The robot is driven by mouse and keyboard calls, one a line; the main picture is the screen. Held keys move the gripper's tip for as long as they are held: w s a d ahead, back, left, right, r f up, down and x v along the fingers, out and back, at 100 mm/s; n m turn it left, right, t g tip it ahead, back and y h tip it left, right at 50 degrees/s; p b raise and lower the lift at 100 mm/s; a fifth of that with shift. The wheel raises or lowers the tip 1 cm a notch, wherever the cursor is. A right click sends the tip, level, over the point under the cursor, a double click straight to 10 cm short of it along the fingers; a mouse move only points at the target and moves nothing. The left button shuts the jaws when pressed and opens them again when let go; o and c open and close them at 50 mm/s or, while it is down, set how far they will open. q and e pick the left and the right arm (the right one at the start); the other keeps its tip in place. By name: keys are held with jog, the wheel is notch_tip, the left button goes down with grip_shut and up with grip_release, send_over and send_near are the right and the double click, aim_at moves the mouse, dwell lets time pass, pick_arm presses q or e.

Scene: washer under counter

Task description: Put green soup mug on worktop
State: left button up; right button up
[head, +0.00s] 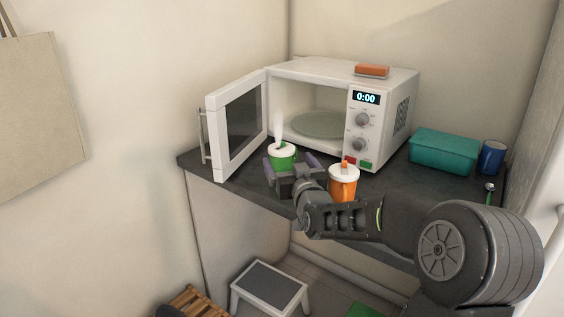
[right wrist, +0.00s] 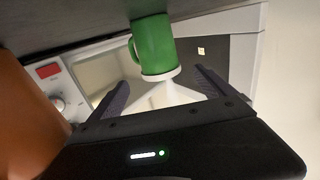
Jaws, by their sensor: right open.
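The green soup mug (head: 283,160) has a white lid and rising white steam. It stands upright on the dark worktop (head: 225,172), in front of the open microwave. My right gripper (head: 290,163) is at the mug, with its purple-grey fingers apart on either side. In the right wrist view, which is upside down, the mug (right wrist: 153,46) appears between and just beyond the open fingertips (right wrist: 160,80). No grip on it shows. My left gripper is out of view.
An orange mug (head: 343,186) stands right beside my right gripper. The microwave (head: 395,125) has its door (head: 238,120) swung open to the left, and a sponge-like block (head: 371,71) on top. A teal box (head: 443,151) and blue mug (head: 491,158) stand at the right.

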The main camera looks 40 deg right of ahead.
aim_at(285, 156)
jog(key=shift+p+x, duration=0.5)
jog(key=shift+x, duration=2.1)
jog(key=shift+a, duration=0.1)
grip_shut()
jog(key=shift+r, duration=0.15)
notch_tip(285, 156, up, 10)
jog(key=shift+f+p, duration=0.1)
jog(key=shift+p, duration=0.2)
